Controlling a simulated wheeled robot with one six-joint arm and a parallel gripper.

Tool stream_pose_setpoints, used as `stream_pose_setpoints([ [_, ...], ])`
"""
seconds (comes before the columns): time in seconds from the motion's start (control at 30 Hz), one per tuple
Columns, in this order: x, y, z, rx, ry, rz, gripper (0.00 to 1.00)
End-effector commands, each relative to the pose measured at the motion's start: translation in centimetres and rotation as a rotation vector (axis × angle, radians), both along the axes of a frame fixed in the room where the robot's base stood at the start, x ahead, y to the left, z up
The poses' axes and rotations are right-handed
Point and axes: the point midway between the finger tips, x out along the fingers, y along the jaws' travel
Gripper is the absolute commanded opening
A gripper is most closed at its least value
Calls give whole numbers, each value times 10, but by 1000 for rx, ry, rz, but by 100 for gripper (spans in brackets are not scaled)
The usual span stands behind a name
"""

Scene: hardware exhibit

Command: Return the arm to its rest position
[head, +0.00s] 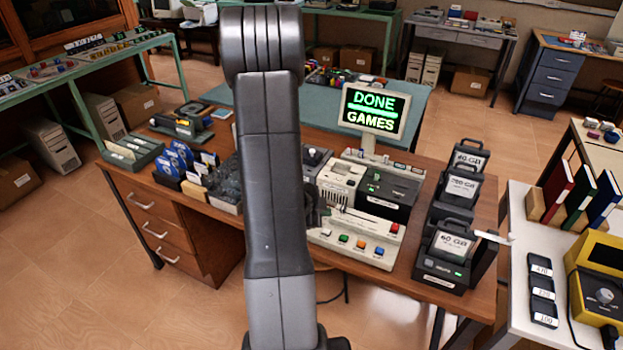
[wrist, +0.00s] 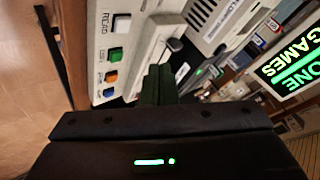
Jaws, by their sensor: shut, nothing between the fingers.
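My arm stands upright across the middle of the head view and hides part of the desk. My gripper is mostly hidden behind it there. In the wrist view, my gripper (wrist: 157,84) is shut, its two dark fingers together with nothing visible between them. The fingers point towards the beige console (head: 352,236), which has coloured buttons and also shows in the wrist view (wrist: 115,60). I cannot tell whether they touch it. A screen (head: 372,110) reading "DONE GAMES" stands behind the console. It also appears sideways in the wrist view (wrist: 296,66).
The wooden desk (head: 407,262) holds several black drive units (head: 452,245) at right, and blue discs (head: 178,158) and a grey tray (head: 132,149) at left. A white table (head: 522,282) with a yellow meter (head: 598,275) is at far right. Floor at front left is clear.

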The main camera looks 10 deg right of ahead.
Motion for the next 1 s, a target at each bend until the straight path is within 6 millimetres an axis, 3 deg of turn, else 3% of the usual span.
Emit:
stream_pose_setpoints([
  [0.3,0,0,-20,0,0,0,0],
  [0.6,0,0,-26,0,-3,-2,0],
  [0.7,0,0,-6,0,-1,-1,0],
  [1.0,0,0,22,0,1,1,0],
])
